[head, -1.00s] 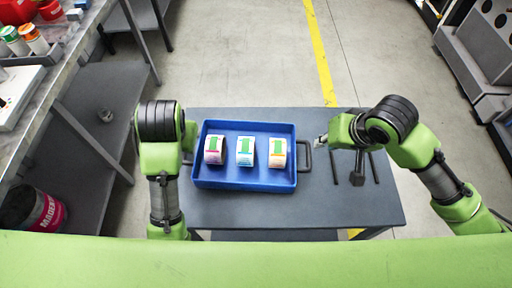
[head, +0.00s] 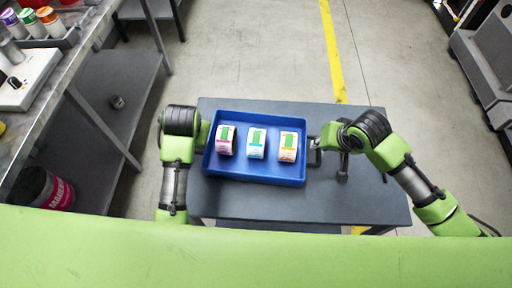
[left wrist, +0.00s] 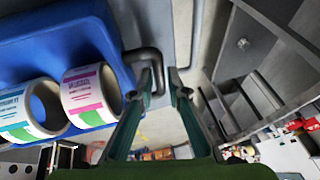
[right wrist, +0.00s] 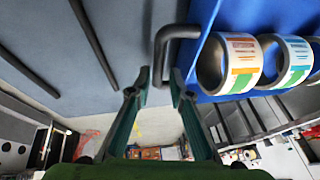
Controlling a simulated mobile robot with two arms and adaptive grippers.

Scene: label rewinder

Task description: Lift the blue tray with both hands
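The blue tray (head: 255,176) lies flat on a dark grey table and holds three label rolls in a row: pink (head: 226,140), blue (head: 256,143) and orange (head: 289,147). Dark bar handles stick out from its short sides. In the left wrist view, the left handle (left wrist: 143,54) reaches between the parted fingers of my left gripper (left wrist: 162,76). In the right wrist view, the right handle (right wrist: 176,32) reaches between the parted fingers of my right gripper (right wrist: 159,76). Neither gripper is visibly clamped. In the head view my left fingers are hidden by the arm.
The grey table (head: 355,202) has free room at the front and right. Dark bars (right wrist: 96,42) lie on it right of the tray. Grey cabinets stand at far right.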

